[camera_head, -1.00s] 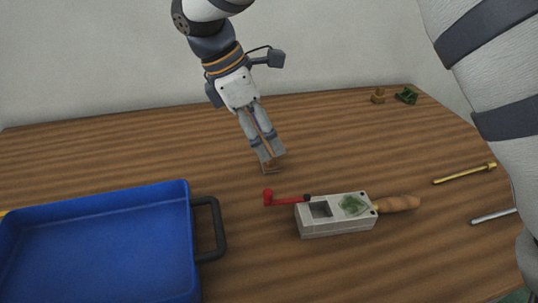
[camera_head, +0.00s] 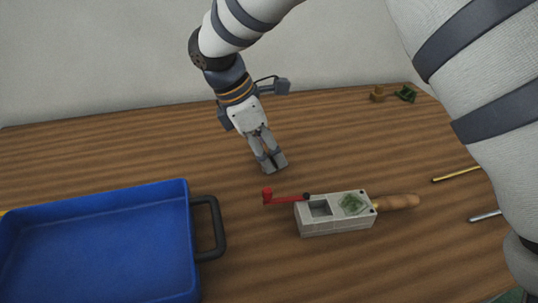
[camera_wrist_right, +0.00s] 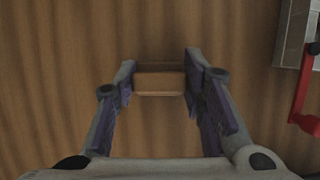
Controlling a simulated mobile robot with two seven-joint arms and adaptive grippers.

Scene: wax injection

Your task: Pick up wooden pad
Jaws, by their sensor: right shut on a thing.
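My right gripper (camera_head: 275,166) points down at the wooden table behind the grey mould block. In the right wrist view the gripper (camera_wrist_right: 160,82) is shut on the wooden pad (camera_wrist_right: 160,80), a small brown block between its two fingertips. The pad is hidden by the fingers in the head view. I cannot tell whether it touches the table. My left gripper is not in view.
A blue tray (camera_head: 188,240) with a dark handle stands at the front left. The grey mould block (camera_head: 335,224) has a red crank (camera_head: 285,199) and a wooden handle (camera_head: 398,202). A brass rod (camera_head: 456,174) and a silver rod (camera_head: 486,216) lie at right. Small brown and green pieces (camera_head: 405,94) lie at the back right.

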